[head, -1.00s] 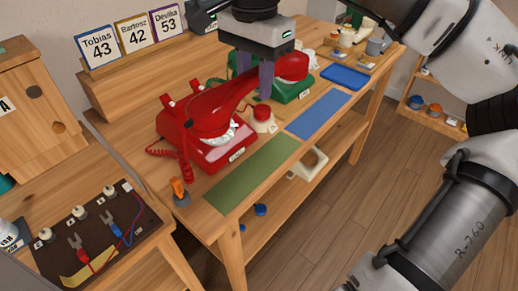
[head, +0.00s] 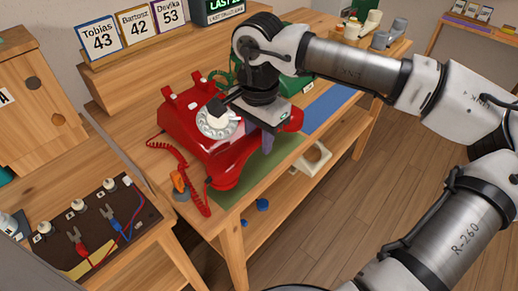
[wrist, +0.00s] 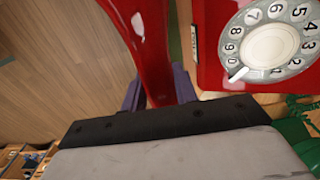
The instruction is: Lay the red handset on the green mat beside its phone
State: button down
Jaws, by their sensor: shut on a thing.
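The red handset (head: 228,173) is held in my gripper (head: 268,142), lengthwise over the green mat (head: 284,154), at the front side of the red phone (head: 184,122). My gripper's purple fingers close around the handle's middle; in the wrist view the handset (wrist: 150,35) runs between the fingers (wrist: 158,95). The red phone's dial (wrist: 270,45) lies to the right there, with a thin green strip between. I cannot tell whether the handset touches the mat. The phone's cradle is empty, and a coiled red cord (head: 183,164) hangs at its left. The handset hides much of the mat.
A green phone (head: 292,86) and a blue mat (head: 330,99) are farther along the bench. An orange object (head: 180,183) stands near the bench's left end. Name cards (head: 135,25) stand behind. A board with wires (head: 95,228) is at lower left.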

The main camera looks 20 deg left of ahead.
aim_at(259, 163)
jog(key=shift+f, duration=2)
jog(key=shift+f, duration=0.1)
jog(key=shift+f+b, duration=0.15)
jog(key=shift+b, duration=0.15)
jog(key=c, duration=1.1)
grip_release()
jog(key=shift+r, duration=0.2)
notch_tip(259, 163, up, 12)
jog(key=shift+r+p, duration=0.1)
jog(key=shift+p, duration=0.4)
